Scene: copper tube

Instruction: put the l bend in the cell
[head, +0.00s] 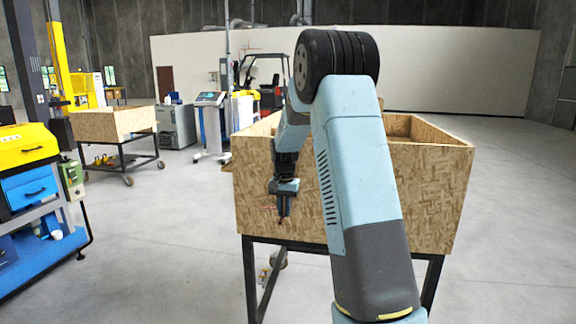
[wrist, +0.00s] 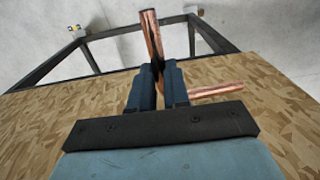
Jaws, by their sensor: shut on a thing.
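The L bend is a shiny copper tube (wrist: 152,34) in the wrist view. One leg rises past the fingertips, and the other comes out to the right below them. The corner between them is hidden by the fingers. My gripper (wrist: 160,73) is shut on it. In the head view my gripper (head: 282,213) points down in front of the near outer wall of a chipboard crate (head: 438,194), below its rim. The tube is too small to make out clearly there. I cannot tell which part is the cell; the crate's inside is mostly hidden by my arm.
The crate stands on a dark metal frame (head: 251,285). A second chipboard crate (head: 112,124) on a wheeled stand is at the left. A yellow and blue workstation (head: 28,165) is at the far left. The grey floor between them is clear.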

